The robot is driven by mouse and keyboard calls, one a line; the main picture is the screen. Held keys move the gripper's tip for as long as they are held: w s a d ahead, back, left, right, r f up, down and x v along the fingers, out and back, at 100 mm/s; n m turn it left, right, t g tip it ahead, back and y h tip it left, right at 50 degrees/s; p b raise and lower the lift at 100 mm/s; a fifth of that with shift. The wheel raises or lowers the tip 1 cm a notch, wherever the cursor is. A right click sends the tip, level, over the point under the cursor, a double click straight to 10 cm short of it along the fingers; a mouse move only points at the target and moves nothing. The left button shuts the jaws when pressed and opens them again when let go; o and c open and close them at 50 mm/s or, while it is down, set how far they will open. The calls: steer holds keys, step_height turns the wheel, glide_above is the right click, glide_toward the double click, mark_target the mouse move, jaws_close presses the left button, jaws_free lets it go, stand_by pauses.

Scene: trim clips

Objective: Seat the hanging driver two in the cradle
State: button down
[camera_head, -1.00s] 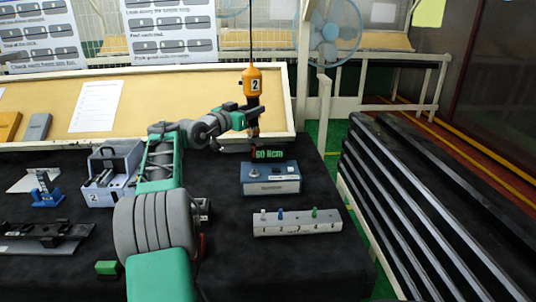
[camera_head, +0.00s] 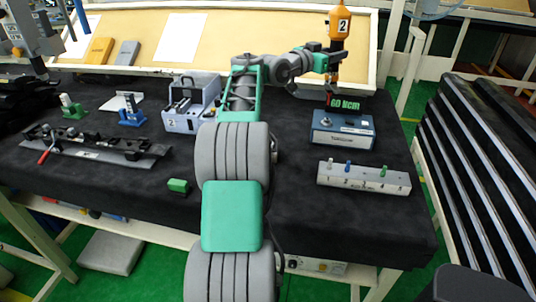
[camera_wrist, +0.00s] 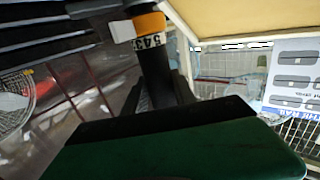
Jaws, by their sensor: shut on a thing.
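The orange driver with a "2" label (camera_head: 340,26) is upright at the back right of the table. My gripper (camera_head: 335,62) is shut on its dark lower body. The driver's tip is above the area by the "60 Ncm" display and the blue tester box (camera_head: 343,130). In the wrist view the driver's dark body (camera_wrist: 152,65) and orange band stand behind a green and black part of my gripper. Small stands, one blue (camera_head: 131,116) and one green (camera_head: 72,108), are at the left. I cannot tell which object is the cradle.
A grey bit block (camera_head: 364,178) with coloured bits lies in front of the tester. A grey-blue unit (camera_head: 190,105), a green block (camera_head: 178,185) and a long black fixture (camera_head: 95,146) are left of it. Black strips are stacked at the right. Bare black table shows between.

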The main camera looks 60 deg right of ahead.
steer(key=w+a+n+t+y+b, duration=0.3)
steer(key=w+a+n+t+b, duration=1.05)
steer(key=a+t, duration=0.5)
step_height(320, 180, down, 8)
steer(key=t+b, duration=0.1)
steer(key=b, duration=0.5)
steer(key=shift+d+r+t+y, duration=0.25)
steer(key=shift+d+t+y, duration=0.05)
steer(key=shift+d+t, duration=0.1)
step_height(320, 180, down, 6)
steer(key=b, duration=0.5)
steer(key=shift+b, duration=0.35)
stand_by(2.7)
jaws_free()
steer(key=shift+w+n, duration=0.1)
steer(key=shift+n, duration=0.15)
stand_by(0.5)
